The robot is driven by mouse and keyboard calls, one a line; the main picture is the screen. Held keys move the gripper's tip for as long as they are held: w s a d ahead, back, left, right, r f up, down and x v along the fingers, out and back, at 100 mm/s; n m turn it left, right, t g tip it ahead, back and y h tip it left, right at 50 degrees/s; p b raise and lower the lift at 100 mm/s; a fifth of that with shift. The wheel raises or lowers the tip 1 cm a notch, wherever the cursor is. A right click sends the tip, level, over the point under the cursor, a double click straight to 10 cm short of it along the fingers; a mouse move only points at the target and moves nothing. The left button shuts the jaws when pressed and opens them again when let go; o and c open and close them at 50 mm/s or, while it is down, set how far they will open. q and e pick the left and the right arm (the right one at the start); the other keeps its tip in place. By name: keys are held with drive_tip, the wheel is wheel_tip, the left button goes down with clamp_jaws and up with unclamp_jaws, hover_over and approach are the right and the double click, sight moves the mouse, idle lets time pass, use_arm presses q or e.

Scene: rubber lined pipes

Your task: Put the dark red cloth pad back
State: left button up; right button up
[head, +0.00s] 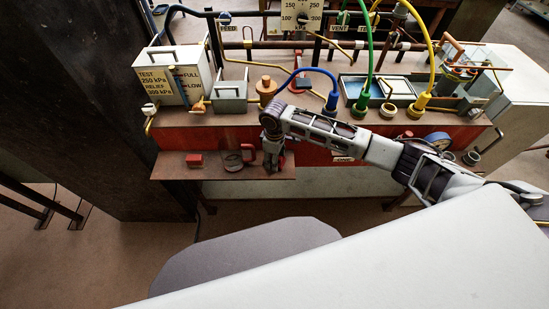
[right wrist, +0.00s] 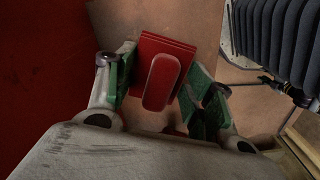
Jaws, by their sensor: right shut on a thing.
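The dark red pad (right wrist: 180,58), a flat block with a rounded red grip on its back, sits between the green-lined fingers of my right gripper (right wrist: 158,88) in the right wrist view. The gripper is shut on it. In the head view, my right gripper (head: 272,160) points down at the front shelf (head: 225,174), and a bit of red shows between its fingers. I cannot tell whether the pad touches the shelf. My left gripper is not in view.
A small red block (head: 195,160) and a round grey piece (head: 233,161) stand on the shelf left of my right gripper. Behind are a white test box (head: 175,75), a grey box (head: 229,97), an orange-brown knob (head: 266,90), and blue, green and yellow hoses. The shelf's left end has bare room.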

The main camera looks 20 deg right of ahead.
drive_tip(key=shift+f, duration=0.15)
drive_tip(key=o, duration=1)
drive_tip(key=shift+r, duration=6.1)
drive_tip(key=shift+a, duration=0.1)
